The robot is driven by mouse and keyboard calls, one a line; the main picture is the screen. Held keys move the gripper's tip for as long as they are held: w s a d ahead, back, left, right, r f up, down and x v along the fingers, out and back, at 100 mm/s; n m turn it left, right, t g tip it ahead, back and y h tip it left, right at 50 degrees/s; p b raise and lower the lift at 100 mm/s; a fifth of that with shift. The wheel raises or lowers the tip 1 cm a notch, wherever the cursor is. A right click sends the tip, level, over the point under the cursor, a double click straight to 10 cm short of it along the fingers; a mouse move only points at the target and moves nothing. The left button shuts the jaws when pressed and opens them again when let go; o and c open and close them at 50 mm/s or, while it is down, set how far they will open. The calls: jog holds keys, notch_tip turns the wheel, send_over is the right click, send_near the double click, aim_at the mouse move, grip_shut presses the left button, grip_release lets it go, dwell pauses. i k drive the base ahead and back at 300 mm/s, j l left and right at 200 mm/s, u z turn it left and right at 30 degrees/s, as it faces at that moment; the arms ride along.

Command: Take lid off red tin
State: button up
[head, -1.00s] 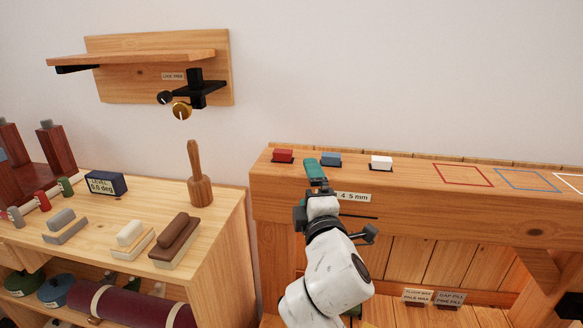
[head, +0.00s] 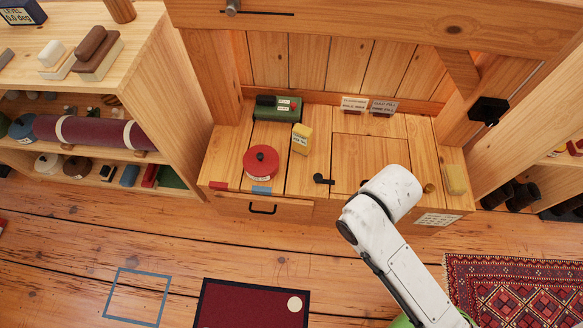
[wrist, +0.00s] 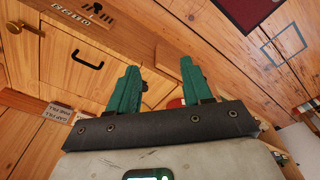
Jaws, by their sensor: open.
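The red tin (head: 261,164) stands upright on the low wooden bench top in the head view.
Label cards (head: 383,106) stand at the back. A shelf unit (head: 185,90) borders the left; open floor lies in front.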

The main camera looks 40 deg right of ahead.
aim_at(260, 160)
jog(key=k+l+z, duration=0.1)
jog(key=k, duration=0.2)
jog(key=i+l+u, duration=0.1)
jog(key=i+u, duration=0.2)
jog(key=i+l+u, duration=0.3)
jog(key=i, duration=0.25)
jog(key=i+l+u, duration=0.3)
jog(key=i+j, duration=0.1)
